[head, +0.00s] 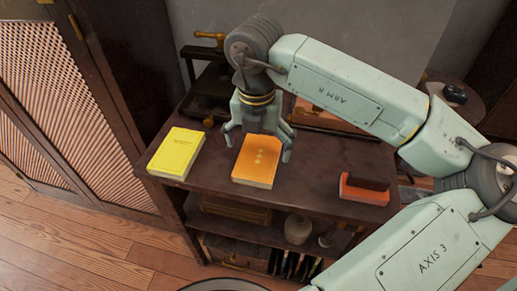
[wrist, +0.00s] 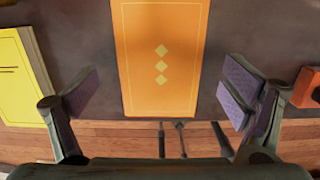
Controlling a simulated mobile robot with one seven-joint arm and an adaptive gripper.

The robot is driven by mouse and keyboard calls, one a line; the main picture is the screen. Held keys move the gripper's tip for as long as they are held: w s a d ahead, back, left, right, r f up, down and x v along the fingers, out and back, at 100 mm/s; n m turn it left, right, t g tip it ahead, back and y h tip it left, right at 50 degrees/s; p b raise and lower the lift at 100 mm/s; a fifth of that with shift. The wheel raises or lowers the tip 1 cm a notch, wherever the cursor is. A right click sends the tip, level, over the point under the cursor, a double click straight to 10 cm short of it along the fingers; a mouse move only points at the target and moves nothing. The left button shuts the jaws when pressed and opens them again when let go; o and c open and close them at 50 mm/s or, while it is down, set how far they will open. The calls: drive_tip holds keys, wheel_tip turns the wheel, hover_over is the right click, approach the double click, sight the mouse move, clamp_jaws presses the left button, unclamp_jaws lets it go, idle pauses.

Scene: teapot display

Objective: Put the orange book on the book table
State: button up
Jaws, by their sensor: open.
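The orange book (head: 256,161) lies flat on the dark wooden shelf table (head: 310,184), near its front edge. My gripper (head: 258,148) is open above the book, with one finger to each side of it. In the wrist view the orange book (wrist: 161,58) lies between the open fingers of my gripper (wrist: 158,95), with a gap on both sides. Its cover has a column of yellow diamonds. Part of the book's far end is hidden by my gripper in the head view.
A yellow book (head: 175,153) lies left of the orange one. An orange-red block-like object with a dark top (head: 363,188) sits to the right. A lattice-door cabinet (head: 60,110) stands at left.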

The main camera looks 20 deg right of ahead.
sight(257, 160)
wheel_tip(257, 160, up, 10)
drive_tip(key=shift+s+a+b, duration=0.25)
drive_tip(key=shift+s+b, duration=0.1)
drive_tip(key=shift+b, duration=0.1)
